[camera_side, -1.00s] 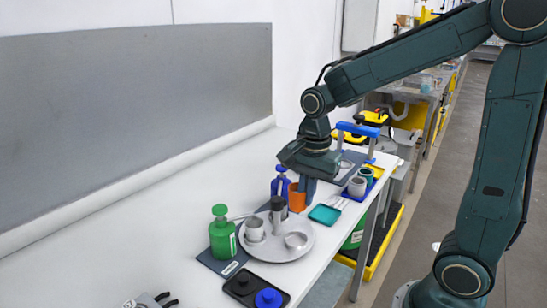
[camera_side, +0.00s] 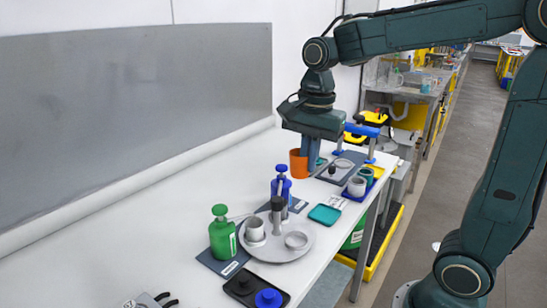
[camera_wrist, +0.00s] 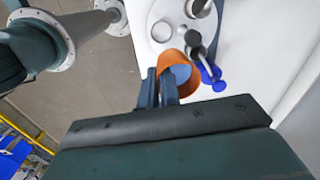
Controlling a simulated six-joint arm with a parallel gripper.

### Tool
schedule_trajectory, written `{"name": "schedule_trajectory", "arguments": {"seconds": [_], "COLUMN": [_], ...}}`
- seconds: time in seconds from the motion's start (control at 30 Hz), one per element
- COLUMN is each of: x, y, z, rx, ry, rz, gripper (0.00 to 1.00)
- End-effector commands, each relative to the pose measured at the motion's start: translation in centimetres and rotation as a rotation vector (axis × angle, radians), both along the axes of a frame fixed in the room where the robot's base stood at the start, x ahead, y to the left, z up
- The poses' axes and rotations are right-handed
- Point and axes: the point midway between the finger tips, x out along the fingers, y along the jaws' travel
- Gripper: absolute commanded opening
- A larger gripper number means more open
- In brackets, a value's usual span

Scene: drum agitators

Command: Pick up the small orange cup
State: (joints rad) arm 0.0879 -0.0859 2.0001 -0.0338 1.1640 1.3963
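The small orange cup (camera_side: 298,164) is held in the air above the white table. It also shows in the wrist view (camera_wrist: 173,60), where its inside looks blue. My gripper (camera_side: 309,163) points down at the cup's right side. In the wrist view its two fingers (camera_wrist: 160,92) are close together at the cup's near wall and appear shut on it. The exact contact at the fingertips is partly hidden.
Below stand a blue bottle (camera_side: 281,184), a green bottle (camera_side: 222,236) and a round grey tray (camera_side: 283,256) with metal cups. A teal tray (camera_side: 324,215) and a blue tray (camera_side: 367,190) lie to the right. The table's left part is clear.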

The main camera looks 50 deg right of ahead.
Motion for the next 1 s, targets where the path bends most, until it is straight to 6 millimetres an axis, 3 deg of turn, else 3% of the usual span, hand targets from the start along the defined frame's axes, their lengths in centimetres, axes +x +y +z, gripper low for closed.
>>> {"name": "schedule_trajectory", "arguments": {"seconds": [0.33, 1.0], "x": [0.0, 0.0], "y": [0.0, 0.0], "z": [1.1, 1.3], "rx": [0.0, 0.0], "ry": [0.0, 0.0], "rz": [0.0, 0.0], "gripper": [0.0, 0.0]}}
